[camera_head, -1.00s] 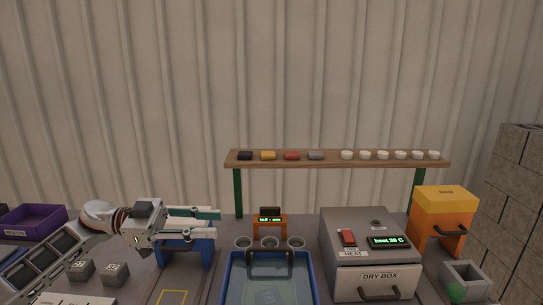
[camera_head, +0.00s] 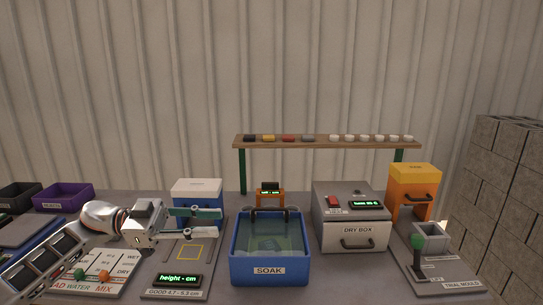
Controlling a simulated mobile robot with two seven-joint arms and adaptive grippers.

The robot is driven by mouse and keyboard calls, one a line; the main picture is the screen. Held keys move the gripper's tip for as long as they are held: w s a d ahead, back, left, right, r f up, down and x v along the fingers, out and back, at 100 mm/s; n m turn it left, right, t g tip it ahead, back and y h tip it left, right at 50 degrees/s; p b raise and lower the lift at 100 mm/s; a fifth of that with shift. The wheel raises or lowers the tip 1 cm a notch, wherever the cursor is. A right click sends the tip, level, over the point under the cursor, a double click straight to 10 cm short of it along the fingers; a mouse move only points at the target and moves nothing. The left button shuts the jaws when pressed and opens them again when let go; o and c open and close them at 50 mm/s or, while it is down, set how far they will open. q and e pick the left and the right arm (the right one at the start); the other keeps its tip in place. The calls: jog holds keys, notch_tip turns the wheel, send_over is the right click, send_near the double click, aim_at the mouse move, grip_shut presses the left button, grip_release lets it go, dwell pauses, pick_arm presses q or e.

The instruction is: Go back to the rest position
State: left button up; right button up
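My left gripper (camera_head: 214,226) reaches in from the left, its two fingers pointing right and spread apart with nothing visible between them. It shows over the left part of the bench, by a board with a yellow square outline (camera_head: 189,252), and in front of a blue and white box (camera_head: 198,199). How high it is above the board is hard to tell. My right gripper is not in view.
A blue SOAK tub (camera_head: 270,270) holds liquid in the middle. A grey DRY BOX (camera_head: 343,236) and an orange bin (camera_head: 413,178) stand at right. A height display (camera_head: 178,280) lies below the gripper. A purple tray (camera_head: 64,196) sits far left.

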pick_arm(q)
jog(key=d+f+n+t+h+b, duration=0.25)
jog(key=d+f+n+t, duration=0.2)
jog(key=f+t, duration=0.6)
jog(key=s+a+f+n+t+y+b, duration=0.1)
jog(key=s+f+n+t+y+b, duration=0.2)
jog(key=f, duration=0.5)
jog(key=a+f+n+t+y, duration=0.25)
jog(key=f+n+y, duration=0.3)
jog(key=f, duration=0.35)
jog(key=s+a+f+n+g+y+b, duration=0.1)
jog(key=s+a+f+g+y, duration=0.1)
jog(key=s+f, duration=0.5)
jog(key=s+a+f+n+g+y+b, duration=0.1)
jog(key=s+a+f+y, duration=0.1)
jog(key=s+f+y, duration=0.2)
jog(key=s+a+f+n+g+y+b, duration=0.1)
jog(key=s+a+f+g+y+b, duration=0.1)
jog(key=s+f, duration=0.8)
notch_tip(320, 180, down, 7)
jog(key=shift+s+a+r+g+y, duration=0.2)
jog(key=shift+s+a+g+y, duration=0.25)
jog(key=shift+y, duration=0.35)
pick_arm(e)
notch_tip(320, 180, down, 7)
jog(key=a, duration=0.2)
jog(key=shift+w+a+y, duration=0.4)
